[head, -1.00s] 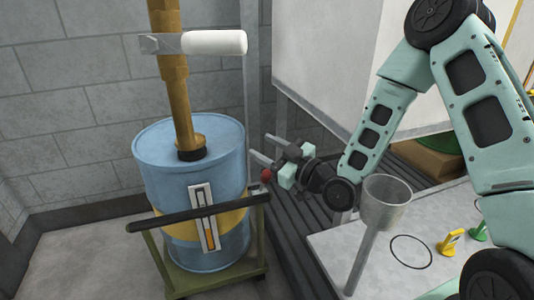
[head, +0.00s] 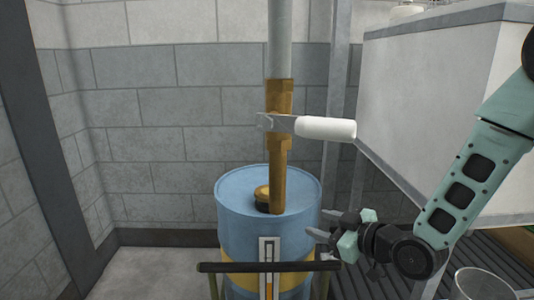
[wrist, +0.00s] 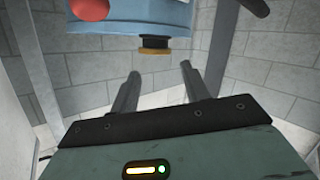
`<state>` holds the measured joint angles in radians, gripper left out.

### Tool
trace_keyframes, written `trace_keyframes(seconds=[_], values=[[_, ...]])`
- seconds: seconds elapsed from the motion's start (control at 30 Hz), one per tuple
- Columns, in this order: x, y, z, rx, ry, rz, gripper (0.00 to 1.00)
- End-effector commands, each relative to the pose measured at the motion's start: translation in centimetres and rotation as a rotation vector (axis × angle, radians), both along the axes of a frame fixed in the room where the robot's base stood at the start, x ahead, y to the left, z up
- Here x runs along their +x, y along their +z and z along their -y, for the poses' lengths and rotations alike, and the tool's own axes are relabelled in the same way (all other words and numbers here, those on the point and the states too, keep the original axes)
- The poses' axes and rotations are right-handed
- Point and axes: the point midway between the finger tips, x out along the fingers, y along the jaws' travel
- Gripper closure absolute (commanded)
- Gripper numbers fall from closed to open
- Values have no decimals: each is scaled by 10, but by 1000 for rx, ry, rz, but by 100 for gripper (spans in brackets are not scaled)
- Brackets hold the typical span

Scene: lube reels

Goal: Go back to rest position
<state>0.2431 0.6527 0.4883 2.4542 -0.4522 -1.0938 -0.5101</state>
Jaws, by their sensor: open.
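My gripper (head: 318,223) is open and empty in the head view, at the right side of the blue drum (head: 235,228). In the wrist view, my two dark fingers (wrist: 160,72) stand apart with nothing between them. The drum (wrist: 125,18) shows there along the top edge, with its black and brass fitting (wrist: 155,46) beyond the fingertips. In the head view, a brass tube (head: 279,175) with a white handle (head: 326,129) rises above the drum top, and the fitting (head: 263,198) sits at its left.
A dark bar (head: 269,267) crosses in front of the drum. A large pale tank (head: 440,95) stands at the right behind my arm. A grey funnel (head: 484,284) is at the lower right. Block walls (head: 150,150) close the back, and bare floor (head: 150,273) lies at the left.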

Motion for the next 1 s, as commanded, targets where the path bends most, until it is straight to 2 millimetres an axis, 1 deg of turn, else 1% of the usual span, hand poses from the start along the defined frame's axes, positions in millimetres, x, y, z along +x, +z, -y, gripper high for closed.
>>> trace_keyframes(seconds=[0.03, 0.1, 0.17, 0.27, 0.43, 0.5, 0.6, 0.9, 0.93, 1.0], values=[[-10, -1, -12, -55, 21, -65, 54], [-27, -7, -22, -129, 33, -175, 54], [-43, -11, -27, -190, 30, -269, 54], [-75, -13, -31, -284, 10, -422, 54], [-140, -7, -27, -420, -56, -675, 54], [-168, -2, -24, -463, -87, -768, 54], [-205, 6, -18, -513, -127, -881, 54], [-299, 33, 1, -625, -218, -1141, 54], [-296, 47, 1, -621, -220, -1142, 54], [-294, 62, 1, -621, -219, -1140, 54]])
